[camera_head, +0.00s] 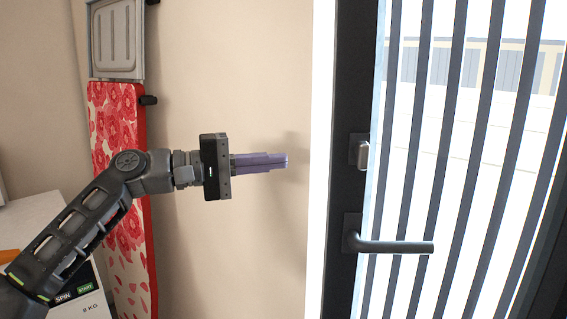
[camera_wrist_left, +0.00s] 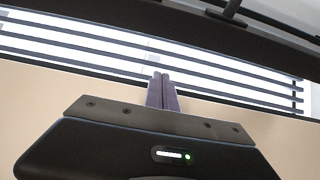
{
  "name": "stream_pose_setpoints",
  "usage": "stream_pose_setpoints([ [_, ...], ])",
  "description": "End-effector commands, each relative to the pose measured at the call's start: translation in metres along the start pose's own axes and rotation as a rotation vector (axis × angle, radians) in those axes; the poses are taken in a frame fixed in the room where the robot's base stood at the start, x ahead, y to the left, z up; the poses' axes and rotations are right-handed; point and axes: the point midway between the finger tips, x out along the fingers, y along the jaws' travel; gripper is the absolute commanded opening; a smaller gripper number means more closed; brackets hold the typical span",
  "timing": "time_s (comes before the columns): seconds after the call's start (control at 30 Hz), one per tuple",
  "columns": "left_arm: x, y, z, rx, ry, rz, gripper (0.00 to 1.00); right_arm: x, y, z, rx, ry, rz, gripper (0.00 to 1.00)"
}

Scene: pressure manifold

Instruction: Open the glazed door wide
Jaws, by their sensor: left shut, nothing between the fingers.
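The glazed door (camera_head: 343,120) stands at the right in the head view, with a dark frame and dark vertical bars over bright glass. Its dark lever handle (camera_head: 395,246) points right from a plate on the frame. A small lock knob (camera_head: 362,153) sits above the handle. My left gripper (camera_head: 286,161) is shut and empty, pointing right in front of the beige wall, left of the door and higher than the handle. In the left wrist view the closed purple fingers (camera_wrist_left: 162,84) point towards bright glass with dark bars (camera_wrist_left: 215,78). My right gripper is not in view.
An ironing board (camera_head: 110,125) with a red floral cover leans on the wall behind my left arm. A white appliance (camera_head: 85,300) marked "SPIN" stands at the lower left. A bright vertical strip (camera_head: 320,100) runs along the door's left edge. Bare wall lies around the gripper.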

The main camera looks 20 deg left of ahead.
Motion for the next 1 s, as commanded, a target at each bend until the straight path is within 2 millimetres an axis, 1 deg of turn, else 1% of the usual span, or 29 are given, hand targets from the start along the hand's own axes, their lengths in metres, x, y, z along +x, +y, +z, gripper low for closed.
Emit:
stream_pose_setpoints([
  [0.17,0.027,0.001,0.001,0.002,-0.004,0.000,0.00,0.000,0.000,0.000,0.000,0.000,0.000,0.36],
  [0.4,0.071,0.001,0.002,0.002,-0.004,0.000,0.00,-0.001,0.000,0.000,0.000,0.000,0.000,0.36],
  [0.53,0.092,0.001,0.002,0.002,-0.003,0.000,0.00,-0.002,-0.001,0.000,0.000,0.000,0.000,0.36],
  [0.6,0.084,-0.003,0.011,0.001,0.003,0.000,0.00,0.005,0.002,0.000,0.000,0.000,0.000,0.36],
  [0.8,0.077,-0.002,0.031,0.001,0.002,-0.001,0.00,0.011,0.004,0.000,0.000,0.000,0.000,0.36],
  [1.0,0.075,0.000,0.038,0.000,0.002,0.000,0.00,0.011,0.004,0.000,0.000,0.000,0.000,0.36],
])
